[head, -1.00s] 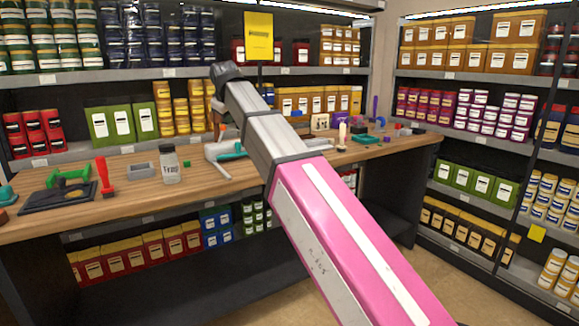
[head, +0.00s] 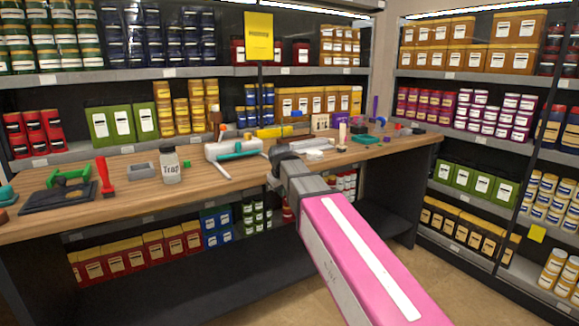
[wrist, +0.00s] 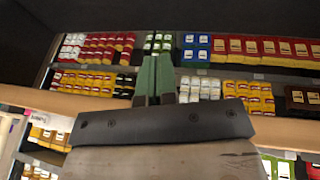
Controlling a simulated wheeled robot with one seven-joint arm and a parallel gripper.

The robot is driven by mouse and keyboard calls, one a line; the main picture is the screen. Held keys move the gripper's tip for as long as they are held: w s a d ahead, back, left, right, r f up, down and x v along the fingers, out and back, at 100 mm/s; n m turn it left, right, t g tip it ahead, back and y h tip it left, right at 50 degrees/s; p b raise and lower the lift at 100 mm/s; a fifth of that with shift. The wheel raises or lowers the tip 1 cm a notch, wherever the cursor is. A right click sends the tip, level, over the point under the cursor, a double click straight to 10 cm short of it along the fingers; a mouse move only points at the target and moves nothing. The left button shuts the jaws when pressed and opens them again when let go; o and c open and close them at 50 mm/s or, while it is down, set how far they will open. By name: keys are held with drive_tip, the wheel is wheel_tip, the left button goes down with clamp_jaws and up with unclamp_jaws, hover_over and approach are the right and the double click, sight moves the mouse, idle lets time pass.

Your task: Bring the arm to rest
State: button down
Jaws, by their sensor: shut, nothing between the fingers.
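My gripper (wrist: 155,78) shows in the wrist view as two green fingers side by side, closed together with nothing between them. In the head view my pink and grey arm reaches up from the lower right and ends in front of the workbench's (head: 120,212) front edge. The fingers themselves cannot be made out in the head view. A glass jar labelled Trap (head: 171,166) stands upright on the bench, left of the arm. A white pump-like unit (head: 232,149) with a teal bar lies behind and left of the arm's end.
A red tool (head: 105,178), a green part on a dark tray (head: 45,198) and a grey box (head: 143,171) lie on the bench's left. Small coloured parts crowd its right. Stocked shelves (head: 460,185) stand around; the floor (head: 395,265) shows clear at right.

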drive_tip(key=s+d+f+m+g, duration=0.1)
drive_tip(key=s+d+f+m, duration=0.1)
drive_tip(key=s+d+f, duration=0.4)
drive_tip(key=s+d+f+m+g, duration=0.1)
drive_tip(key=s+d+f, duration=0.5)
drive_tip(key=f, duration=0.6)
drive_tip(key=s+d+f+m+g, duration=0.2)
drive_tip(key=s+d+f+m, duration=0.1)
drive_tip(key=s+d+f, duration=0.4)
wheel_tip(320, 180, down, 3)
drive_tip(key=d, duration=0.3)
drive_tip(key=shift+m, duration=0.4)
